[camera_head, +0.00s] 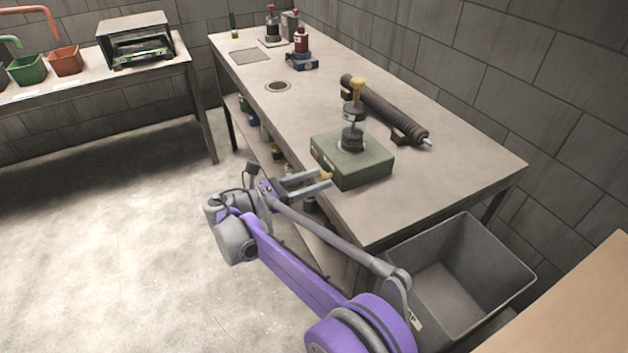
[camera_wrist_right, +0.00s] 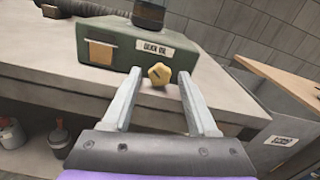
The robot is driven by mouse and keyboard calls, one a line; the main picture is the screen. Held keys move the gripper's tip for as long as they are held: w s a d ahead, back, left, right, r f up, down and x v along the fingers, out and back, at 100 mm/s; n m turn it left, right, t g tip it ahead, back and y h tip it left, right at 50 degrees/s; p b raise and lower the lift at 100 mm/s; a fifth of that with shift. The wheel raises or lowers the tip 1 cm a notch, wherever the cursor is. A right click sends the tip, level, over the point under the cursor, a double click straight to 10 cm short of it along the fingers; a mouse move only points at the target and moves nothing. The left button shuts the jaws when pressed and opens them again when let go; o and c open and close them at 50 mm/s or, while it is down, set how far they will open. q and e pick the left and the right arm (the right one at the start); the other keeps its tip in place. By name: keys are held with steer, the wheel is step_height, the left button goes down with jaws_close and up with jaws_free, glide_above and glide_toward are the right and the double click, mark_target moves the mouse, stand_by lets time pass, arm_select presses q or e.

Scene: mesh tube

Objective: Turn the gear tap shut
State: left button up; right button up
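The gear oil box is a green box (camera_head: 356,165) on the front part of the bench, with a clear cylinder and yellow top above it. In the right wrist view the same green box (camera_wrist_right: 130,38) carries a label that seems to read "GEAR OIL". A yellow knob-shaped tap (camera_wrist_right: 159,74) sticks out low on its front; it also shows in the head view (camera_head: 326,175). My right gripper (camera_head: 328,180) is open and empty, its two fingers (camera_wrist_right: 158,105) apart on either side below the tap, not visibly touching it. My left gripper is not in view.
The bench (camera_head: 430,190) also holds a dark spring-like roller (camera_head: 385,108) behind the box and a red-and-blue device (camera_head: 302,52) farther back. A grey bin (camera_head: 480,262) stands at the bench's right end. Jars (camera_wrist_right: 58,138) sit on the shelf below.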

jaws_close()
steer(key=m+p, duration=0.2)
steer(key=m, duration=0.1)
steer(key=shift+p, duration=0.3)
steer(key=shift+m+p, duration=0.85)
steer(key=shift+m, duration=1.05)
steer(key=shift+o, duration=0.9)
jaws_free()
